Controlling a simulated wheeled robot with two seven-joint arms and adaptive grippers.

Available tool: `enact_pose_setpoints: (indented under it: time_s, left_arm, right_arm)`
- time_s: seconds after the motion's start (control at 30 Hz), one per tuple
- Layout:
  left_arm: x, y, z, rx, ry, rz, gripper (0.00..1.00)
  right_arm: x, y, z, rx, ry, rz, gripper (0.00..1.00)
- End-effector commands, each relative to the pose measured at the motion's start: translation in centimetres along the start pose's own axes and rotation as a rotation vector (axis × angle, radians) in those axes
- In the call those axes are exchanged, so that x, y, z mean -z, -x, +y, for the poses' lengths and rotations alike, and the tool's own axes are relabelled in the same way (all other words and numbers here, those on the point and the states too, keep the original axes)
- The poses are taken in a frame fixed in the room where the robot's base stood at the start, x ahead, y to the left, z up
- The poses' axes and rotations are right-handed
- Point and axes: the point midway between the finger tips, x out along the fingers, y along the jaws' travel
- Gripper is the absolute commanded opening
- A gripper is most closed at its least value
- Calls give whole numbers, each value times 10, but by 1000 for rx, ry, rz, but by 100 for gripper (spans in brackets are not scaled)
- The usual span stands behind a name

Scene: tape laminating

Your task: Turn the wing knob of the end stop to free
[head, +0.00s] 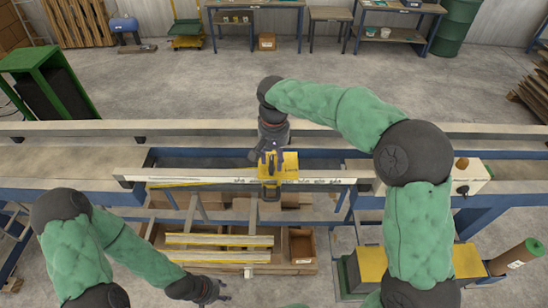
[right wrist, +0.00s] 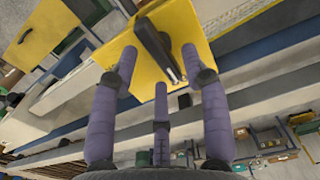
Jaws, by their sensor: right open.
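The end stop (head: 291,163) is a yellow block on the pale rail across the bench. In the right wrist view its yellow face (right wrist: 97,67) fills the upper middle. The wing knob (right wrist: 153,45) is a dark, elongated handle standing slantwise on that face. My right gripper (head: 270,156) is over the end stop. In the right wrist view my right gripper (right wrist: 160,68) is open, with purple fingers on either side of the knob and a third finger below it. I cannot tell whether they touch it. My left gripper (head: 219,290) is low at the front, away from the end stop.
The rail (head: 215,174) carries a marked scale along the bench. Wooden strips (head: 220,240) lie on a lower rack in front, beside an open cardboard box (head: 302,246). A pale control box (head: 472,178) sits on the bench at right.

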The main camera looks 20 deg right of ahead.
Motion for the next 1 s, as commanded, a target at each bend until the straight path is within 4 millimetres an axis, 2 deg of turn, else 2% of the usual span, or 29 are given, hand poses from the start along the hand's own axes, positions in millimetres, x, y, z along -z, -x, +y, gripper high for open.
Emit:
enact_pose_setpoints:
  time_s: [0.4,0.6,0.8,1.0]
  left_arm:
    - [0,0,0,0,0,0,40]
    - [0,0,0,0,0,0,40]
    - [0,0,0,0,0,0,40]
    - [0,0,0,0,0,0,40]
  right_arm:
    - [1,75,0,2,-1,5,46]
    - [1,104,0,1,1,2,46]
    - [0,115,0,1,1,1,46]
    - [0,116,0,1,0,1,46]
